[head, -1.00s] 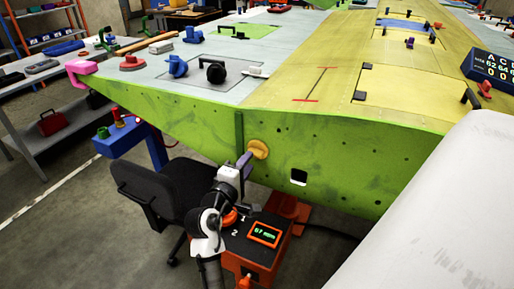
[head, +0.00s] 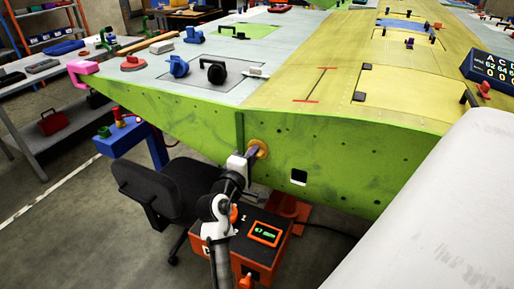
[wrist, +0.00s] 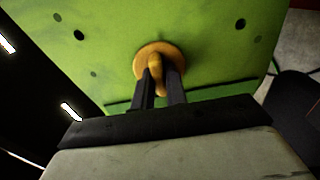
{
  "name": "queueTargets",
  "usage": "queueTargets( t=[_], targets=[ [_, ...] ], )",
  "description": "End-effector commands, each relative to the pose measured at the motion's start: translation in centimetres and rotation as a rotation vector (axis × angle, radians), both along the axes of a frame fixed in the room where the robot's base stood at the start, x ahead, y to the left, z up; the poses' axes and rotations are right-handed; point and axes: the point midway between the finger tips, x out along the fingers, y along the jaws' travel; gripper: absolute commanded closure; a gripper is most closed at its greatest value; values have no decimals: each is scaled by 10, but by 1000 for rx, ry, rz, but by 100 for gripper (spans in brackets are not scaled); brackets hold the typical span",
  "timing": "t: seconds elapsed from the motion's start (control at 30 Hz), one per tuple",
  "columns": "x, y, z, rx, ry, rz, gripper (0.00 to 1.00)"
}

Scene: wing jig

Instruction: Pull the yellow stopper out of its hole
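The yellow stopper (wrist: 142,60) is a round disc with a raised grip tab. It lies against the green side of the wing (head: 330,155); its hole is hidden behind it. In the head view, the stopper (head: 263,148) is partly covered by my gripper (head: 256,151). In the wrist view, the two dark fingers of my gripper (wrist: 159,78) stand on either side of the tab, close against it with no clear gap. The gripper appears shut on the tab. The disc sits just beyond the fingertips, and no gap shows between it and the wing.
A black chair (head: 150,190) stands at left of my arm. An orange-and-black box with a green display (head: 264,234) is below. A white surface (head: 440,220) fills the lower right.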

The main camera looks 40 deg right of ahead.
Motion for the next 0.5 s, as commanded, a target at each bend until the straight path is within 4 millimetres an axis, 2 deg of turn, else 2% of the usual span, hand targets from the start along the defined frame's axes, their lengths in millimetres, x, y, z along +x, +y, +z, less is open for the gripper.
queueTargets(
  t=[0.5],
  targets=[
    [-3,-4,4,-6,-4,-8,100]
  ],
)
